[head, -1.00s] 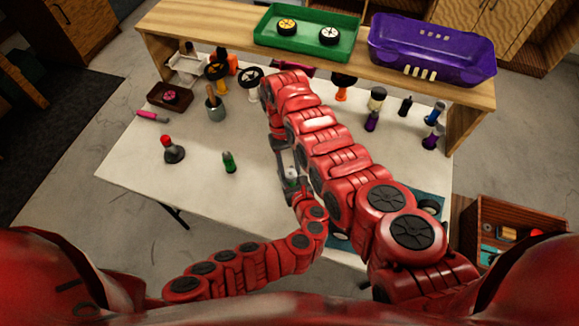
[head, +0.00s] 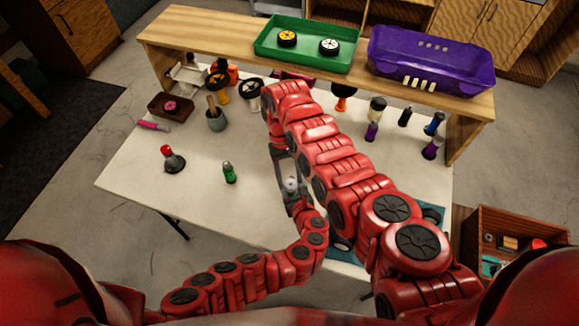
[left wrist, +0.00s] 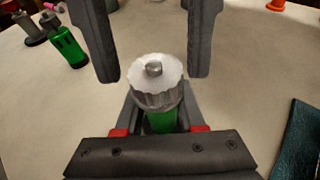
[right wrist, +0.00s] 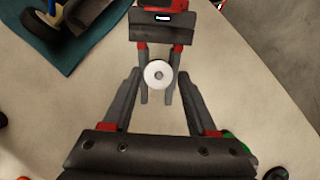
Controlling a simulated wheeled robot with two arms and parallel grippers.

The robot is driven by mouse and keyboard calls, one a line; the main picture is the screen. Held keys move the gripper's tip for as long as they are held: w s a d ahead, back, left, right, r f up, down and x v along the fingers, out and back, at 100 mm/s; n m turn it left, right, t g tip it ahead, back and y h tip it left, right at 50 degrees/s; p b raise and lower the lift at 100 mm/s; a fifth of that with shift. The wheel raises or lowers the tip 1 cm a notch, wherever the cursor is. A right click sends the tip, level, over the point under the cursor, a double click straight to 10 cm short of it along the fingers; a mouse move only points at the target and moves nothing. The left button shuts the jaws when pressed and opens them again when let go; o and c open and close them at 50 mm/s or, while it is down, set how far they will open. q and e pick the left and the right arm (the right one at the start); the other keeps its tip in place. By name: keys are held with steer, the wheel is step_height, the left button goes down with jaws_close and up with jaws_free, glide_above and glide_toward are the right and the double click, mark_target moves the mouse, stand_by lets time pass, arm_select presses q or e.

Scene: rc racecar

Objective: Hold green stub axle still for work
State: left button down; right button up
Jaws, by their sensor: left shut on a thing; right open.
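A green stub axle (left wrist: 160,122) with a pale ribbed cap stands upright in my left gripper (left wrist: 157,108), which is shut around its body. In the head view the held axle (head: 291,184) is near the middle of the table. In the right wrist view its round cap (right wrist: 158,74) is seen from above. My right gripper (right wrist: 160,72) is open, with its fingers on either side of the cap and apart from it. In the left wrist view the right gripper's fingers (left wrist: 152,62) show beyond the cap.
A red-topped grey piece (head: 172,158) and a pink-handled tool (head: 153,125) are at the left. A wooden shelf (head: 205,42) bears a green tray (head: 262,52) and a purple car body (head: 430,58). Several small parts stand before it. The front left of the white table is clear.

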mark_target(290, 180)
step_height(290, 180, up, 8)
steer(key=shift+w+f, duration=0.1)
steer(key=shift+r, duration=0.8)
arm_select(q)
steer(key=shift+c, duration=2.2)
jaws_free()
steer(key=v, duration=1.2)
